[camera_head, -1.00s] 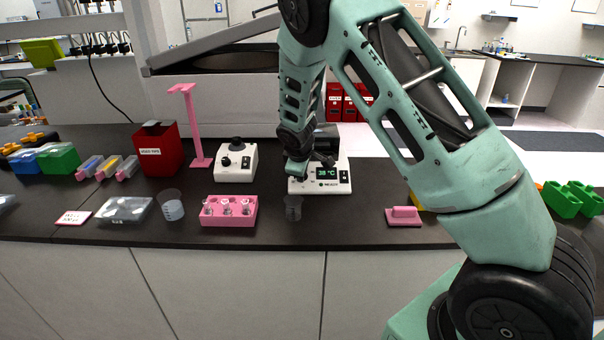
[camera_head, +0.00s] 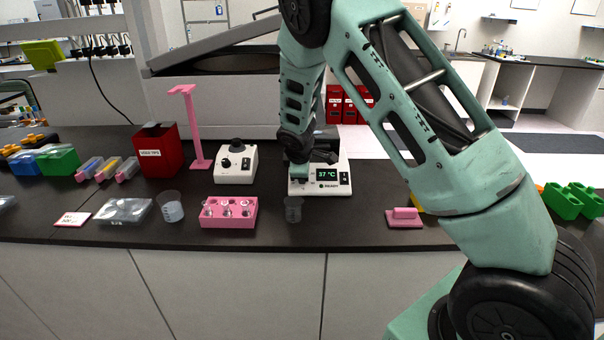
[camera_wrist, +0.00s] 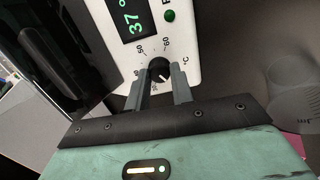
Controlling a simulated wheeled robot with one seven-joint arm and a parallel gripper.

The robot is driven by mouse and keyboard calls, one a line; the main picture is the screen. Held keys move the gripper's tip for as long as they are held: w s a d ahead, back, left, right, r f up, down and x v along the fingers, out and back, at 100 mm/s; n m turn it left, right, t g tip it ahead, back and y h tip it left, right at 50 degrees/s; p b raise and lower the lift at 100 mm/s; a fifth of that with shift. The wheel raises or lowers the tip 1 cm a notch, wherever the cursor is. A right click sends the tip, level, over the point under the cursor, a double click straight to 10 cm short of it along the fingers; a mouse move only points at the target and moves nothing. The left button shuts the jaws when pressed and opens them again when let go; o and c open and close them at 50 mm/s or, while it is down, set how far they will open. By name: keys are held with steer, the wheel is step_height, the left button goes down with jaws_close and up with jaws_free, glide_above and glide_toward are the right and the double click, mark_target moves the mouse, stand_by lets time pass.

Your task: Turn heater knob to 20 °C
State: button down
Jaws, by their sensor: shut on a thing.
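The heater (camera_head: 330,187) is a white box with a dark top, standing on the black bench. Its green display reads 37 °C in the head view and 37 in the wrist view (camera_wrist: 133,18). The dark round heater knob (camera_wrist: 159,68) sits on the white front panel inside a printed ring of temperature marks. My gripper (camera_wrist: 160,77) is shut on the knob, one grey finger on each side. In the head view my gripper (camera_head: 300,172) is at the heater's left front and hides the knob.
A clear beaker (camera_head: 292,209) stands just in front of the heater; a pink rack (camera_head: 228,221) with glassware is left of it. A white device with a dark knob (camera_head: 235,176) stands further left. The bench right of the heater is fairly clear up to a pink block (camera_head: 404,222).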

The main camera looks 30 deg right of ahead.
steer(key=c, duration=1.2)
jaws_free()
steer(key=shift+r, duration=0.1)
steer(key=b+v, duration=0.2)
steer(key=v, duration=1.5)
steer(key=shift+a, duration=0.15)
steer(key=shift+r, duration=0.1)
